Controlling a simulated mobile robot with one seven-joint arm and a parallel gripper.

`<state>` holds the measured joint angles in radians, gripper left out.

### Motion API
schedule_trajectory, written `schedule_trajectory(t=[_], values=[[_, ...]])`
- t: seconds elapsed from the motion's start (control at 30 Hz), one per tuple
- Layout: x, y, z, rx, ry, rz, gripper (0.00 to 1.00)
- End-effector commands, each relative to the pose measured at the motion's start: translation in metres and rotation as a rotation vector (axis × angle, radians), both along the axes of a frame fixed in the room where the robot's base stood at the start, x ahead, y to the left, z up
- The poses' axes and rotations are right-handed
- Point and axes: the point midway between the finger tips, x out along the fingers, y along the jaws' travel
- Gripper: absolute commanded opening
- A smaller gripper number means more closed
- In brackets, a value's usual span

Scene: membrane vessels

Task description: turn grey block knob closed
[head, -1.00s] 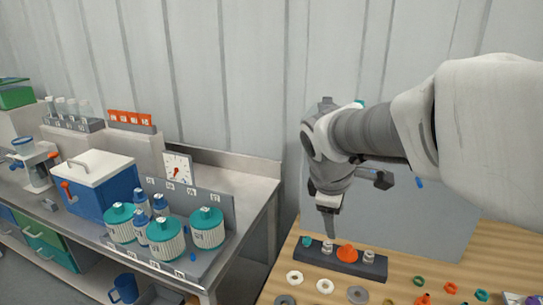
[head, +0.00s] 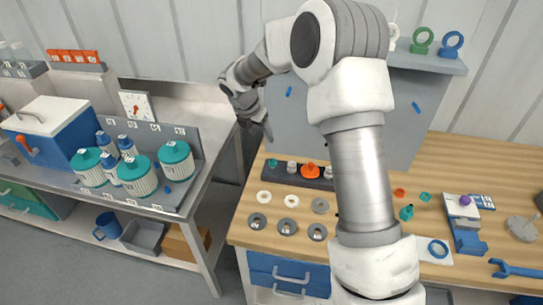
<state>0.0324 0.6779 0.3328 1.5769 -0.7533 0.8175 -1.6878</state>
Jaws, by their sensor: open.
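The knob's turn position is too small to tell. My gripper (head: 266,132) is open and empty, hanging in the air near the left end of the bench. It is far to the left of the grey block and touches nothing that I can see.
A dark rack (head: 270,178) with teal, grey and orange pieces lies below my gripper. Several rings lie in front of it. A blue wrench (head: 515,270) is at the right. White and teal vessels (head: 137,178) stand on the steel bench at the left.

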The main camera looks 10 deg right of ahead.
Motion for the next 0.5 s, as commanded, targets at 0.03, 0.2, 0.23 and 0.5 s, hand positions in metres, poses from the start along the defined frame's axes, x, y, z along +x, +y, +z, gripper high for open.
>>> schedule_trajectory(t=[0.03, 0.2, 0.23, 0.5], values=[[0.001, 0.000, -0.004, -0.001, 0.003, 0.004, 0.67], [0.007, -0.006, -0.025, -0.002, 0.007, 0.005, 0.67], [0.008, -0.008, -0.030, -0.002, 0.007, 0.006, 0.67], [0.024, -0.023, -0.083, -0.001, 0.007, 0.003, 0.67]])
